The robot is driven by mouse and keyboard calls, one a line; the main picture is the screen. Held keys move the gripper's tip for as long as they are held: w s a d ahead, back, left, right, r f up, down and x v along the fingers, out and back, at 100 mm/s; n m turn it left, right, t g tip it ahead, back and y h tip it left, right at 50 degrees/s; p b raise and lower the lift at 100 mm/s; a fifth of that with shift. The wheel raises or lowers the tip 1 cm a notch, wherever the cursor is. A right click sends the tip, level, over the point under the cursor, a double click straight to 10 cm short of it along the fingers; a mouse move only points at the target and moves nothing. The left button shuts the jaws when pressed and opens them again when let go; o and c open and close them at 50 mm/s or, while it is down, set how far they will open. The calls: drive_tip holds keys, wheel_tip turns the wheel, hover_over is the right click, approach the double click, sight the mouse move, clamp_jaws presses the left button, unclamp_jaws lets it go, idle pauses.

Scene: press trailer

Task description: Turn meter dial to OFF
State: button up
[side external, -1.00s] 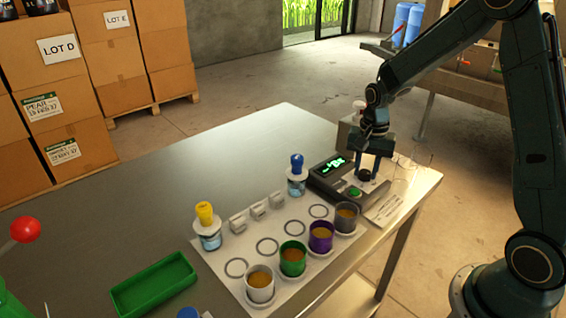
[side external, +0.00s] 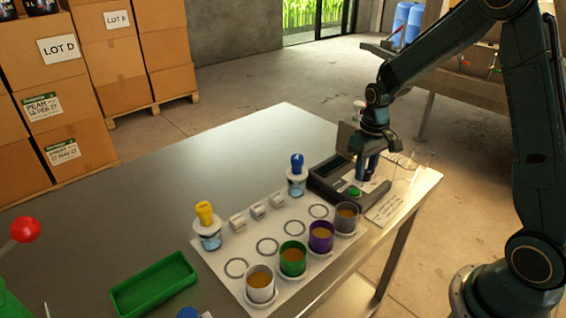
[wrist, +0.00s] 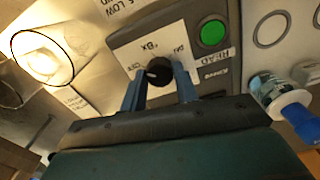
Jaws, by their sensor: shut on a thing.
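The meter (side external: 330,178) is a dark grey box at the right end of the table, with a dark display and a green button (side external: 354,191). The button also shows in the wrist view (wrist: 212,33). Its black round dial (wrist: 158,71) sits on a white label plate with markings that I cannot fully read. My gripper (wrist: 160,84) points down over the meter, its two blue fingers shut on the dial, one on each side. In the side view my gripper (side external: 366,172) hides the dial. A white mark shows on the dial's face.
Several cups of brown liquid, including a purple one (side external: 320,237), stand on a white mat left of the meter. A blue-topped bottle (side external: 297,176) stands close to the meter. Glassware (side external: 421,160) stands behind it. A green tray (side external: 152,285) lies front left.

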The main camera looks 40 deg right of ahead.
drive_tip(key=shift+n, duration=1)
drive_tip(key=o, duration=1)
drive_tip(key=shift+r, duration=0.1)
wheel_tip(320, 180, up, 14)
drive_tip(key=shift+f, duration=0.15)
